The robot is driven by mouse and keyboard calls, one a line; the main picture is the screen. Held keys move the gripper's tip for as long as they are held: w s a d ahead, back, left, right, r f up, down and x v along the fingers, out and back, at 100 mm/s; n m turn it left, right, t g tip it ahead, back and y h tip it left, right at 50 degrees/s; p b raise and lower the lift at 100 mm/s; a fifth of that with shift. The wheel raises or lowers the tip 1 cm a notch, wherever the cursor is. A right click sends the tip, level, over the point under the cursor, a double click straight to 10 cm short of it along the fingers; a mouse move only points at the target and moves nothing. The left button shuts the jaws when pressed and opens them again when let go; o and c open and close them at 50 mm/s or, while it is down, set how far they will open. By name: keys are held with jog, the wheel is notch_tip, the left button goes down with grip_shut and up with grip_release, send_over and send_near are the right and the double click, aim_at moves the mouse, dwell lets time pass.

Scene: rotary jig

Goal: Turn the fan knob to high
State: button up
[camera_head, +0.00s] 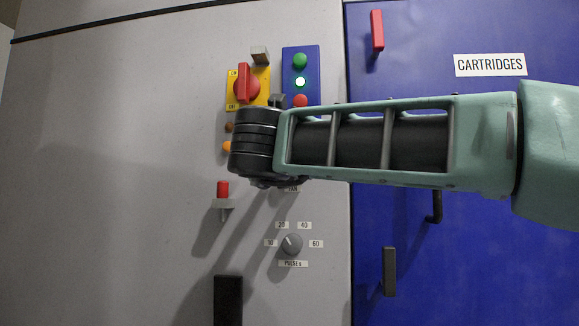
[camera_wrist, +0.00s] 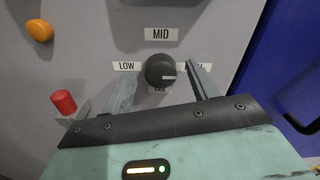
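The fan knob (camera_wrist: 160,71) is a round black knob in the middle of the wrist view. My gripper (camera_wrist: 161,76) is open, with one finger on each side of the knob. Gaps show between the fingers and the knob, and the right finger covers part of the right label.
A pulse knob (camera_head: 292,243) sits below. A red switch (camera_head: 244,83) on a yellow plate and a blue plate (camera_head: 314,62) with lit buttons are above. A red-tipped lever (camera_head: 223,190) is at left. The blue cartridges door (camera_head: 470,250) is at right.

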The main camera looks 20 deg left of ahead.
jog(key=v, duration=1.7)
jog(key=shift+s, duration=0.2)
jog(key=shift+a, duration=0.1)
